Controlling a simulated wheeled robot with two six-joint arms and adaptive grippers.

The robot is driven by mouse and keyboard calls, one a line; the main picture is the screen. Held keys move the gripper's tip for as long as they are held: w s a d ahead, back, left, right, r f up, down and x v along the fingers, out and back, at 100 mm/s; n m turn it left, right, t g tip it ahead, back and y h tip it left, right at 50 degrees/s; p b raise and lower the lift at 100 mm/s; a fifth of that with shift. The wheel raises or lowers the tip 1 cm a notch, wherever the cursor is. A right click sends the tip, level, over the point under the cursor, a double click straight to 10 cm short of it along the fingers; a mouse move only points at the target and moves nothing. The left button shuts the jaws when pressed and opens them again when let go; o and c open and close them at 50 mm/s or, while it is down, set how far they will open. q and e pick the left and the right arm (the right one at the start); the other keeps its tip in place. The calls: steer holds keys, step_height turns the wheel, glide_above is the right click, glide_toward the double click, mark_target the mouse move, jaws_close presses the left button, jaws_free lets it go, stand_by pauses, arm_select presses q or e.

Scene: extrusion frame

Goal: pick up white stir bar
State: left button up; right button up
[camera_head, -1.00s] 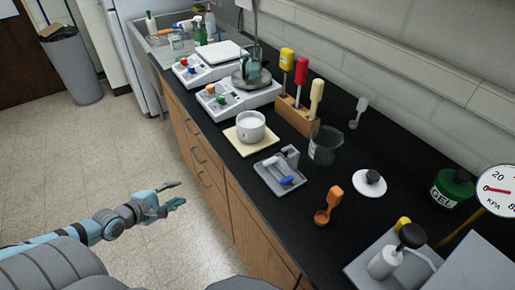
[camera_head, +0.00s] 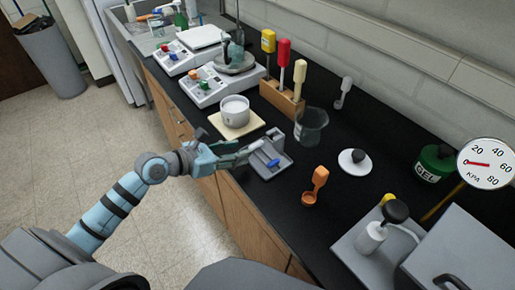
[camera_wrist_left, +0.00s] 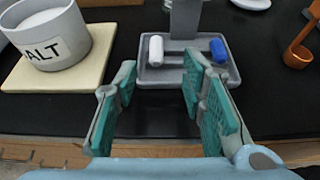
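The white stir bar (camera_wrist_left: 156,50) lies on the left side of a small grey tray (camera_wrist_left: 178,76) in the left wrist view. A blue stir bar (camera_wrist_left: 219,51) lies on the tray's right side. My left gripper (camera_wrist_left: 165,85) is open and empty, its teal-padded fingers just in front of the tray. In the head view the left gripper (camera_head: 240,154) reaches over the counter edge to the tray's left side. The blue bar (camera_head: 273,163) shows there, while the white bar is hard to make out beside the fingers. My right gripper is not in view.
A white salt pot (camera_head: 235,112) on a cream board stands just behind and left of the tray. A glass beaker (camera_head: 311,128) stands behind it, and an orange scoop (camera_head: 319,178) lies to its right. Dark counter is clear between them.

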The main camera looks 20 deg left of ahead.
mark_target(249, 147)
arm_select(q)
steer(key=b+x, duration=0.1)
steer(key=x, duration=0.2)
steer(key=shift+w+a+f, duration=0.15)
steer(key=shift+w+f, duration=0.1)
steer(key=shift+w, duration=0.25)
jaws_close()
